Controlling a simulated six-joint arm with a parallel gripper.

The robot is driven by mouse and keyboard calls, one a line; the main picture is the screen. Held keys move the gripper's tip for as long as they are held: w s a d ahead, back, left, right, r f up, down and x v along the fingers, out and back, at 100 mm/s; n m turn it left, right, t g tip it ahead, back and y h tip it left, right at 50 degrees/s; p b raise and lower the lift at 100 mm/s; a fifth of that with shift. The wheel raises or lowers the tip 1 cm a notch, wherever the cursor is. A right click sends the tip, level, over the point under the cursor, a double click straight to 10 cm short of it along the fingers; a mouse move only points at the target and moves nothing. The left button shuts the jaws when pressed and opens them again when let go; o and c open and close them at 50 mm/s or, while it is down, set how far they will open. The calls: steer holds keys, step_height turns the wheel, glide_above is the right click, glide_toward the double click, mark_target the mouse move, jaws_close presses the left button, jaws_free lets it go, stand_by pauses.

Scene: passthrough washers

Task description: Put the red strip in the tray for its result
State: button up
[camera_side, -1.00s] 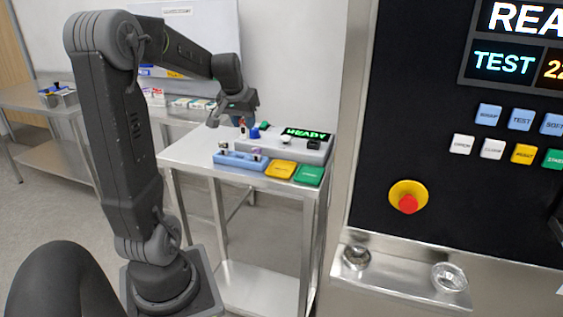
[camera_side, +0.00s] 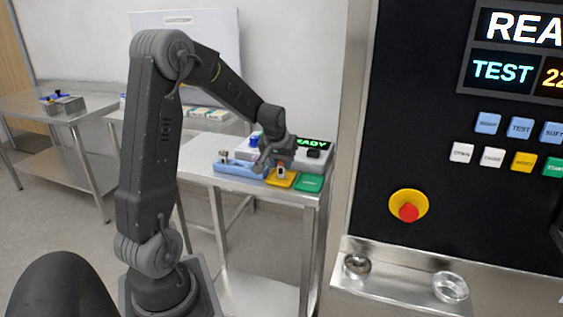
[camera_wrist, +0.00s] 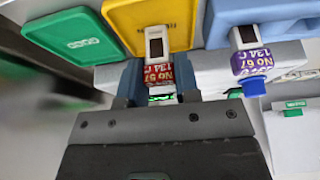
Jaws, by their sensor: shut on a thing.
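The red strip (camera_wrist: 158,75) has a white body with a dark window and a red label with white print. It is between the fingers of my gripper (camera_wrist: 157,88), which is shut on it. Its white end lies over the yellow tray (camera_wrist: 180,12) in the wrist view; I cannot tell whether it touches. In the side view the white strip end shows below my gripper (camera_side: 279,164) at the yellow tray (camera_side: 287,184). The green tray (camera_wrist: 65,42) is beside the yellow one and looks empty; it also shows in the side view (camera_side: 309,184).
A purple-labelled strip (camera_wrist: 250,62) sits at the blue rack (camera_wrist: 230,16). A grey reader with a READY display (camera_side: 316,143) stands behind the trays, partly hidden by my gripper. A tall dark panel with buttons (camera_side: 450,130) is at the right.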

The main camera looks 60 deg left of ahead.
steer(key=shift+f, duration=0.2)
steer(key=o, duration=1)
steer(key=shift+c, duration=0.2)
steer(key=v, duration=1.2)
steer(key=s+d+r+m+t+h, duration=0.1)
steer(key=s+d+m, duration=0.1)
steer(key=d, duration=0.6)
steer(key=s+d+r+m, duration=0.2)
steer(key=d, duration=0.5)
steer(key=s+d+f+m+h, duration=0.1)
steer(key=s+d+m, duration=0.1)
steer(key=s+d, duration=0.2)
steer(key=s+d+f+m+t+h, duration=0.1)
steer(key=s+d+m, duration=0.2)
steer(key=s+d, duration=0.2)
steer(key=shift+s+d+f, duration=0.15)
steer(key=shift+d+f, duration=0.2)
steer(key=shift+d, duration=0.55)
